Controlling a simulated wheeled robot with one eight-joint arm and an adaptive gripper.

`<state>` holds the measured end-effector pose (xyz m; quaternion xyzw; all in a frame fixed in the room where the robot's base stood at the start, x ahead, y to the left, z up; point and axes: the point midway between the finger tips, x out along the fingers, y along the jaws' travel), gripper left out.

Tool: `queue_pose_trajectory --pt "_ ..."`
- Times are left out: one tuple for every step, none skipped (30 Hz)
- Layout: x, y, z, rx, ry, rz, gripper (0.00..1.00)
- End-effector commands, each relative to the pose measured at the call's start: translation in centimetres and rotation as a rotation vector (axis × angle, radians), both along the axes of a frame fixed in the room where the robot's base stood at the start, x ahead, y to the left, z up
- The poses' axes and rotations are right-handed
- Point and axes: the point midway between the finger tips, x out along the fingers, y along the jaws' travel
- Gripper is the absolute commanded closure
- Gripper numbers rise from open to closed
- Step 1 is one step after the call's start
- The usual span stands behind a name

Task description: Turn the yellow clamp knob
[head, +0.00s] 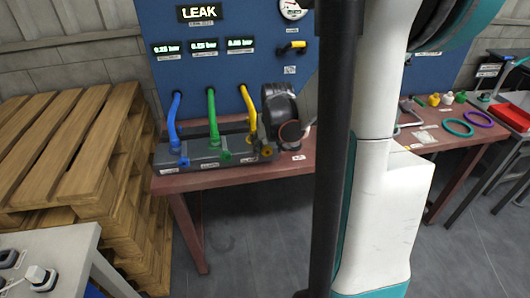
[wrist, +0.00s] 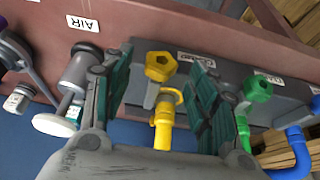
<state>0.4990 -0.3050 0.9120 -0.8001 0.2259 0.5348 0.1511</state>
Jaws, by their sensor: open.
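The yellow clamp knob (wrist: 162,66) is a faceted knob with a dark recess, at the top middle of the wrist view. A yellow hose (wrist: 163,130) with a ring-like fitting lies below it in that view. My gripper (wrist: 156,70) is open, with one green-padded finger on each side of the knob; I see no finger touching it. In the head view the yellow knob (head: 267,152) is at the right end of the dark grey block (head: 200,160) on the reddish bench. My gripper's fingers cannot be made out there.
The green knob (wrist: 258,88) and blue hose (wrist: 292,150) stand to the right in the wrist view. A grey cylindrical fitting (wrist: 82,68) is close to the left finger. A blue panel (head: 235,20) reads LEAK. Wooden pallets (head: 70,150) are at left.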

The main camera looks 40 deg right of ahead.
Motion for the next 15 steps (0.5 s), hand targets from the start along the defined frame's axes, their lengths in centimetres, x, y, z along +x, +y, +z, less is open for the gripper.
queue_pose_trajectory --pt "0.3 -0.2 -0.9 0.000 0.000 0.000 0.46" --pt "0.4 -0.2 -1.2 0.000 0.000 0.000 0.46" --pt "0.5 -0.3 -1.5 0.000 0.000 0.000 0.46" --pt "0.6 -0.3 -1.7 0.000 0.000 0.000 0.46" --pt "0.6 -0.4 -1.8 0.000 0.000 0.000 0.46" --pt "0.7 -0.4 -2.0 0.000 0.000 0.000 0.46" --pt "0.7 -0.4 -2.1 0.000 0.000 0.000 0.46" --pt "0.8 -0.5 -2.2 0.000 0.000 0.000 0.46" --pt "0.8 -0.5 -2.2 0.000 0.000 0.000 0.46" --pt "0.8 -0.5 -2.2 0.000 0.000 0.000 0.46" --pt "0.8 -0.5 -2.2 0.000 0.000 0.000 0.46" --pt "0.8 -0.5 -2.2 0.000 0.000 0.000 0.46" --pt "0.8 -0.5 -2.2 0.000 0.000 0.000 0.46" --pt "0.8 -0.5 -2.2 0.000 0.000 0.000 0.46" --pt "0.8 -0.5 -2.2 0.000 0.000 0.000 0.46"
